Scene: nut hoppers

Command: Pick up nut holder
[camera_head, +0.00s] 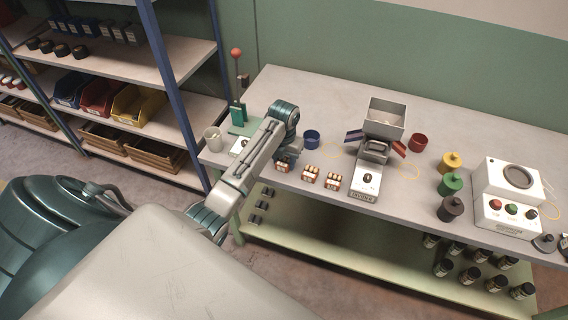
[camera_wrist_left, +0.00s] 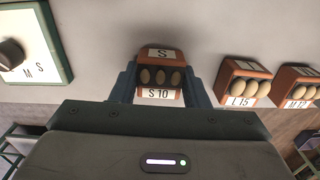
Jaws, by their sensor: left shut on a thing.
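A small orange-brown nut holder (camera_wrist_left: 160,56) with several nuts in its front and labels "S" and "S 10" sits between the fingers of my left gripper (camera_wrist_left: 160,88) in the left wrist view. The gripper is shut on it, one finger on each side. In the head view the left gripper (camera_head: 286,158) is at the front edge of the workbench, and the holder (camera_head: 281,167) is partly hidden by it. Two similar holders stand to the right: one labelled "L 15" (camera_wrist_left: 243,82) and one that seems to read "M 12" (camera_wrist_left: 297,87). My right gripper is not in view.
The workbench (camera_head: 320,90) also carries a hopper machine (camera_head: 384,118), a blue cup (camera_head: 312,138), a red cup (camera_head: 418,141), coloured weights (camera_head: 451,184) and a white button device (camera_head: 508,198). A green lever press (camera_head: 239,115) stands left. The bench's back strip is clear.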

